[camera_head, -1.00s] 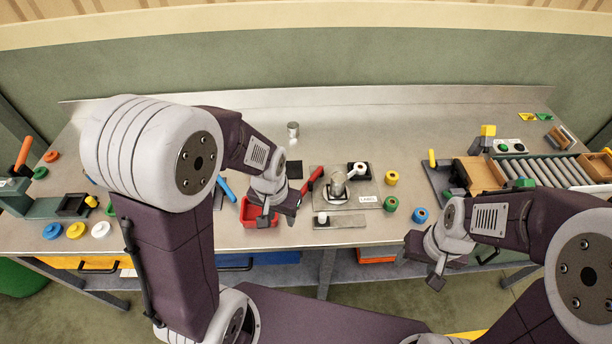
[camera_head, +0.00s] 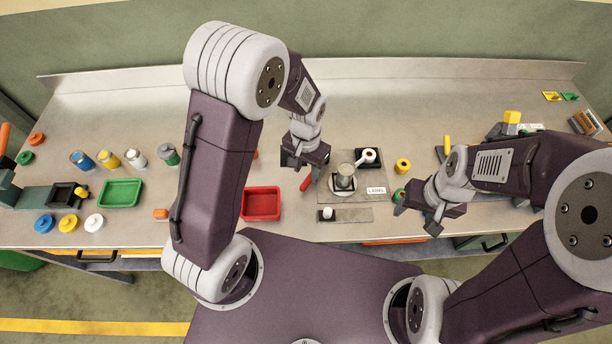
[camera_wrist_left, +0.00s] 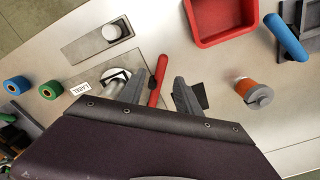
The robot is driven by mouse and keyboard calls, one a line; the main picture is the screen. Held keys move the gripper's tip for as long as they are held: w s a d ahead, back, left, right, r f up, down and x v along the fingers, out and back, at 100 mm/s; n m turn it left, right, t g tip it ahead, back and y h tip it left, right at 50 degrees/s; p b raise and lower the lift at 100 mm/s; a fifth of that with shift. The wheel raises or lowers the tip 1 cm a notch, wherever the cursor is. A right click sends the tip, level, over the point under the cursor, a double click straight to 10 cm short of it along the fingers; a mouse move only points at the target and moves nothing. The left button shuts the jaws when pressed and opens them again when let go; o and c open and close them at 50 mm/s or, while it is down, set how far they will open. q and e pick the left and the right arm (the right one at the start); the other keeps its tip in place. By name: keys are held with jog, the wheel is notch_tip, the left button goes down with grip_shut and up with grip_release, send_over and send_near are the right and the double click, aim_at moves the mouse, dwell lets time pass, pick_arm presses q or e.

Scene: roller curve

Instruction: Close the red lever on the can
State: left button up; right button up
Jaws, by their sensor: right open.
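The grey metal can (camera_head: 344,176) stands on a square plate on the bench, right of my left gripper (camera_head: 306,163) in the head view. The red lever (camera_head: 306,183) shows just below that gripper and left of the can. In the left wrist view the red lever (camera_wrist_left: 157,82) lies between the fingers of my left gripper (camera_wrist_left: 170,74), nearer the left finger. The fingers are apart; contact with the lever cannot be told. The can (camera_wrist_left: 133,88) is partly hidden by the gripper there. My right gripper (camera_head: 436,222) is open and empty, over the bench's front edge.
A red tray (camera_head: 262,218) is left of the can. A small plate (camera_head: 345,214) lies in front. A green tray (camera_head: 103,201) and several cans are further left.

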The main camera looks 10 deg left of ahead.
aim_at(307, 181)
pick_arm(q)
jog(key=f, duration=0.3)
jog(key=w+f, duration=0.1)
jog(key=f, duration=0.2)
jog(key=shift+w+a+f+p, duration=0.1)
jog(key=shift+w+f+p, duration=0.05)
jog(key=shift+f+p, duration=0.2)
jog(key=shift+f, duration=0.15)
jog(key=shift+s, duration=0.35)
jog(key=shift+w, duration=0.15)
grip_shut()
dwell(0.3)
